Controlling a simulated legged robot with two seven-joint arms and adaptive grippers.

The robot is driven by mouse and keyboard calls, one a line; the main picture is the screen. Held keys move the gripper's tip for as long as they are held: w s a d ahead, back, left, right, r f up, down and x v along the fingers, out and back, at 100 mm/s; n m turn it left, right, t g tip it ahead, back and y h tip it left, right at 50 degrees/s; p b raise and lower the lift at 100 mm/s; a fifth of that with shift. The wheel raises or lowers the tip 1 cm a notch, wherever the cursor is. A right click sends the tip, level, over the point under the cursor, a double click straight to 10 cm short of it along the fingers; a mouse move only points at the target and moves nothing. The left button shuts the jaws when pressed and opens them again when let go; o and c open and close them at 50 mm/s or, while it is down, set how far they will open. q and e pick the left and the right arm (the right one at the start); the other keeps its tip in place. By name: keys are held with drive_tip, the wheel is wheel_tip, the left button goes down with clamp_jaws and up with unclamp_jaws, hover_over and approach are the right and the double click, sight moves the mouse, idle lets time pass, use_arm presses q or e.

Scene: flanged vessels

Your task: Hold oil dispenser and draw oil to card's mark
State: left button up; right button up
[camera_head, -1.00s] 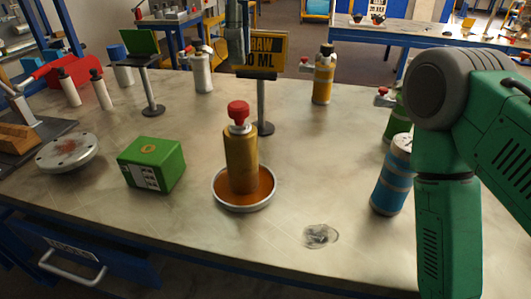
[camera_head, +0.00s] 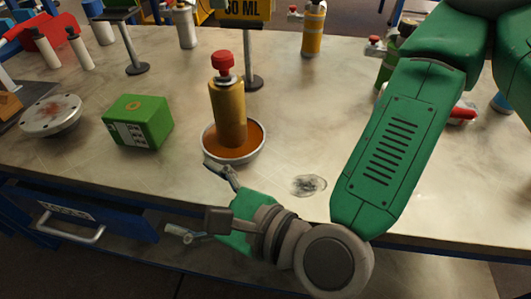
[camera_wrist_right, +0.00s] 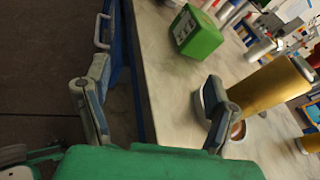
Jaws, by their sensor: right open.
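The oil dispenser, a gold cylinder (camera_head: 228,115) with a red top, stands upright in a round metal dish (camera_head: 206,150) of amber liquid. The yellow card (camera_head: 246,10) on a post behind it is cut off by the top edge; "0 ML" is readable. My right gripper (camera_head: 197,204) is open and empty at the table's front edge, in front of the dish. One finger reaches close to the dish rim. In the right wrist view, a gold cylinder (camera_wrist_right: 265,90) shows behind the right finger of my gripper (camera_wrist_right: 145,92). My left gripper is out of view.
A green box (camera_head: 140,122) sits left of the dish, beside a round flange (camera_head: 50,115). A dark smudge (camera_head: 308,185) marks the table to the right. Several bottles stand behind, including a yellow one (camera_head: 313,30). A drawer handle (camera_head: 68,230) is below the front edge.

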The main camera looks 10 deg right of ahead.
sight(234, 123)
drive_tip(key=w+d+m+t+h, duration=0.1)
drive_tip(key=w+d+m+t, duration=0.1)
drive_tip(key=w+d+m+t+h, duration=0.1)
drive_tip(key=w+d+m+t, duration=0.1)
drive_tip(key=m, duration=0.1)
drive_tip(key=shift+w+r, duration=0.15)
drive_tip(key=shift+w, duration=0.05)
drive_tip(key=d+m+t+h, duration=0.1)
drive_tip(key=d, duration=0.1)
drive_tip(key=w+d+m+t+h, duration=0.1)
drive_tip(key=m, duration=0.1)
drive_tip(key=w+d+m+t+h, duration=0.1)
drive_tip(key=d, duration=0.1)
drive_tip(key=shift+w+d+m+h, duration=0.2)
drive_tip(key=shift+d+m+h, duration=0.1)
drive_tip(key=shift+d+m, duration=0.1)
drive_tip(key=shift+w+d, duration=0.15)
drive_tip(key=shift+w, duration=0.1)
drive_tip(key=x, duration=1.1)
drive_tip(key=shift+w+a, duration=0.25)
drive_tip(key=shift+a, duration=0.1)
drive_tip(key=shift+w+d, duration=0.1)
drive_tip(key=shift+w, duration=0.7)
drive_tip(key=shift+a, duration=0.3)
drive_tip(key=c, duration=1.6)
drive_tip(key=shift+d, duration=0.1)
drive_tip(key=shift+c, duration=0.2)
